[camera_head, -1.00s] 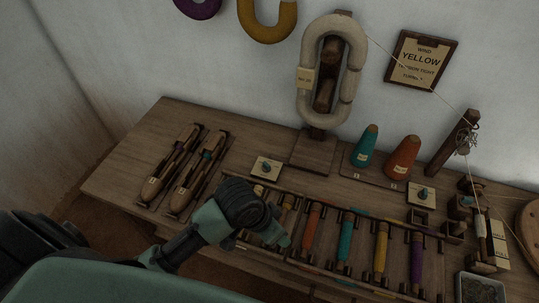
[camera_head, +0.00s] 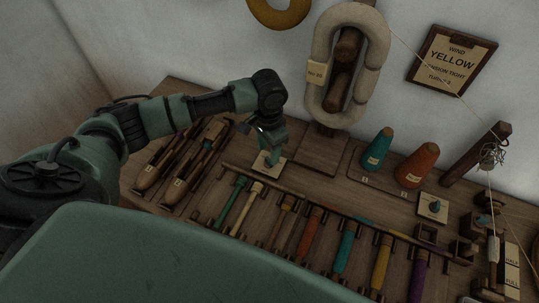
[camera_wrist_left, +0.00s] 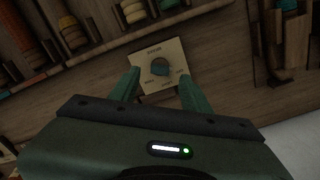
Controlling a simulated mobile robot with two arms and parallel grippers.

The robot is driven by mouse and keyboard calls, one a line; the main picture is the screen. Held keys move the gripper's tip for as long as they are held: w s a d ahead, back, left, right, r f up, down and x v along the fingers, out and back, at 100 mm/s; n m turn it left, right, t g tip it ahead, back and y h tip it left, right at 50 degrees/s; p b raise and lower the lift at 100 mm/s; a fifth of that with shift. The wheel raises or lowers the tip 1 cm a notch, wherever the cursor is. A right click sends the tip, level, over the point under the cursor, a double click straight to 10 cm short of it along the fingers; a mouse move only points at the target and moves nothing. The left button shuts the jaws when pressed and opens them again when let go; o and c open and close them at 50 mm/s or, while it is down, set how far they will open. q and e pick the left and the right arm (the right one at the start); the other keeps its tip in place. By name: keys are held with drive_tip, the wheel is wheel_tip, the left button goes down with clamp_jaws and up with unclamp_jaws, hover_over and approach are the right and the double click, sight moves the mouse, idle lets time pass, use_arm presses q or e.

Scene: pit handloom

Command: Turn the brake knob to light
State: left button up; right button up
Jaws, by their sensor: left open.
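A small square cream plate (camera_head: 269,167) lies on the bench, partly covered by my left gripper (camera_head: 268,152) in the head view. My right gripper is not in view.
A rack (camera_head: 310,210) of several coloured bobbins runs along the bench front. Wooden shuttles (camera_head: 182,160) lie at left. A grey yarn skein (camera_head: 325,60) stands behind, with teal (camera_head: 377,150) and orange (camera_head: 417,166) cones beside it. A sign reading YELLOW (camera_head: 452,62) hangs on the wall.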

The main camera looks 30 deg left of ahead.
sight(269, 160)
use_arm(q)
wheel_tip(269, 160, down, 3)
drive_tip(key=shift+r, duration=0.2)
drive_tip(key=shift+f, duration=0.6)
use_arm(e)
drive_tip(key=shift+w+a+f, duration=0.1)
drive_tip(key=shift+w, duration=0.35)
use_arm(q)
clamp_jaws()
